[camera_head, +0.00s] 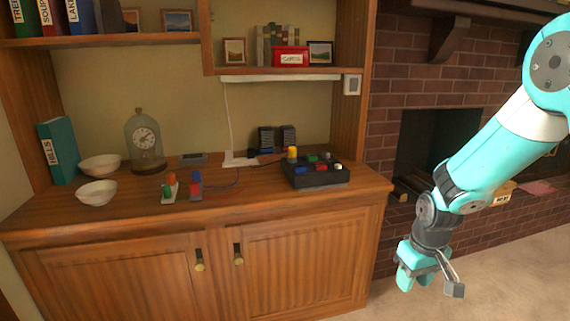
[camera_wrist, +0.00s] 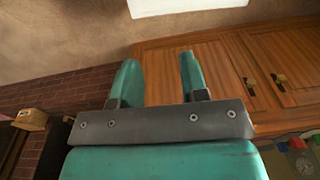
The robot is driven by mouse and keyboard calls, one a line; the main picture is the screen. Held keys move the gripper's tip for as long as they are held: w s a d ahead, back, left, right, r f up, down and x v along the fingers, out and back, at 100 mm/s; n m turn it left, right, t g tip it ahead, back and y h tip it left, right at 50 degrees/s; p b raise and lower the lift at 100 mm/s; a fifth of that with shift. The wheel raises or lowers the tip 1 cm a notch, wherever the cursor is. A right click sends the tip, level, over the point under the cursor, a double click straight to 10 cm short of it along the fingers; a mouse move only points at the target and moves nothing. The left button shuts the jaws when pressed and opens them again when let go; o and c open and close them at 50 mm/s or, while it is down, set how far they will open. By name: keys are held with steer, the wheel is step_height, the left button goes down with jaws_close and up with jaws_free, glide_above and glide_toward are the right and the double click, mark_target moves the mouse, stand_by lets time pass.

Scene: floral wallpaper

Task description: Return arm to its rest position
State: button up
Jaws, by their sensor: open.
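My arm shows in turquoise at the right of the head view, bent with its end hanging low. My gripper (camera_head: 428,279) is in front of the brick fireplace, to the right of the wooden cabinet and below its counter level. In the wrist view my gripper (camera_wrist: 158,80) has its two turquoise fingers apart with nothing between them. Beyond the fingers are the cabinet doors (camera_wrist: 215,65) and the pale carpet (camera_wrist: 60,50). My gripper touches nothing that I can see.
The wooden counter (camera_head: 240,205) holds a black button box (camera_head: 318,178), two white bowls (camera_head: 97,192), a clock under a glass dome (camera_head: 146,138) and a teal binder (camera_head: 60,150). The brick fireplace (camera_head: 395,62) stands behind my arm. Open carpet (camera_head: 500,265) lies at the lower right.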

steer(key=s+a+r+n+y, duration=0.2)
steer(key=s+a+r, duration=0.8)
steer(key=r, duration=0.3)
steer(key=s+a+r+n+y, duration=0.1)
steer(key=s+a+r, duration=0.15)
steer(key=s, duration=0.45)
steer(key=s+a+r+n+y, duration=0.1)
steer(key=s+a+r+n, duration=0.15)
steer(key=s, duration=0.45)
step_height(320, 180, up, 14)
steer(key=p, duration=1.3)
steer(key=shift+d+f+m+g, duration=0.15)
steer(key=shift+m+g, duration=0.15)
steer(key=shift+m, duration=0.15)
